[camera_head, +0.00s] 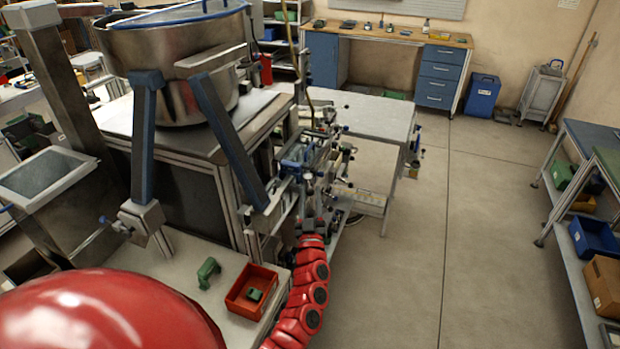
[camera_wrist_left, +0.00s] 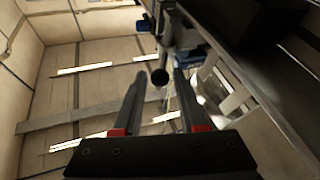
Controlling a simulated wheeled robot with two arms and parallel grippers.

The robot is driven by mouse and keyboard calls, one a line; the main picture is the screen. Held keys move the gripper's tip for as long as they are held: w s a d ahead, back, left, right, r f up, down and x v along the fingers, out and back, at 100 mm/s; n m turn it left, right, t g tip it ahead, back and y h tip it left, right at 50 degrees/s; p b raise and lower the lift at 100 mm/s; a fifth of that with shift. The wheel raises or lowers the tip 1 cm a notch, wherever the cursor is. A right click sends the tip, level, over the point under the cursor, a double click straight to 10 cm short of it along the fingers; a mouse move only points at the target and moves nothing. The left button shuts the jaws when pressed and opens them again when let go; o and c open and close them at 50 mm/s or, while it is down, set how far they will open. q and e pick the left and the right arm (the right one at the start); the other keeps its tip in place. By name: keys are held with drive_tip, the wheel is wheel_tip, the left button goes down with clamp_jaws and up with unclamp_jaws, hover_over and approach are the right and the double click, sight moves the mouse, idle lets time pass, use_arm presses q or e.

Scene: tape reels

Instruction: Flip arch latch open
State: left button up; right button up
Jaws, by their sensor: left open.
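My left gripper (camera_head: 318,218) is at the end of the red arm, low beside the machine's right side, in front of a cluster of small fittings (camera_head: 300,165). In the left wrist view my left gripper (camera_wrist_left: 158,82) is open, its two dark fingers pointing upward in the picture. A dark round knob (camera_wrist_left: 160,77) appears between the fingertips; I cannot tell if they touch it. A blue part (camera_wrist_left: 190,54) and a metal post show just beyond. I cannot tell for certain which part is the arch latch. My right gripper is not in view.
A steel bowl (camera_head: 175,75) stands on the machine, with blue-grey posts in front. A red bin (camera_head: 251,292) and a green part (camera_head: 208,272) lie on the near bench. A pale table (camera_head: 370,115) stands behind the fittings.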

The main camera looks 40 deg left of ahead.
sight(310, 188)
use_arm(q)
drive_tip(key=shift+x, duration=2.25)
clamp_jaws()
